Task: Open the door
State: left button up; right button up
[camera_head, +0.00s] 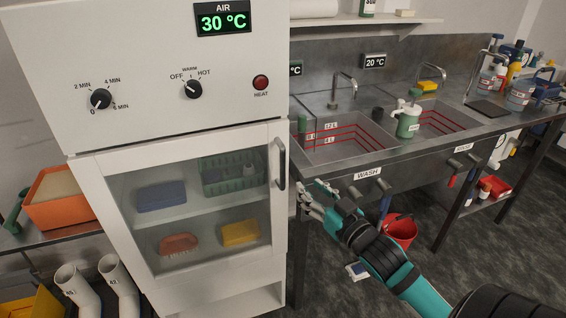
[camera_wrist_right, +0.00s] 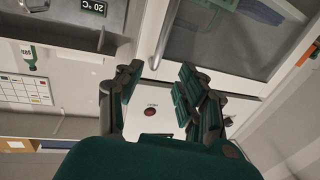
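The white cabinet door (camera_head: 115,215) has a glass pane and appears closed. Its vertical grey bar handle (camera_head: 281,163) is on the right edge. My right gripper (camera_head: 312,194) is to the right of the door, a little below the handle, and apart from it. In the right wrist view the two fingers (camera_wrist_right: 160,80) are spread with nothing between them. The handle (camera_wrist_right: 163,42) shows beyond the fingertips there, along the door's edge. My left gripper is not in view.
A dial, an OFF/WARM/HOT knob (camera_head: 194,89) and a red button (camera_head: 261,82) sit above the door. A sink bench (camera_head: 340,178) adjoins on the right, with a red bucket (camera_head: 400,232) below. An orange bin (camera_head: 58,205) stands left of the cabinet.

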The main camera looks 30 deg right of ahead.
aim_at(284, 165)
jog(key=w, duration=0.4)
jog(key=w+p, duration=0.1)
jog(key=w, duration=0.8)
jog(key=shift+w+d+p, duration=0.2)
jog(key=shift+d+p, duration=0.05)
jog(key=shift+p, duration=0.05)
jog(key=shift+c, duration=0.3)
grip_shut()
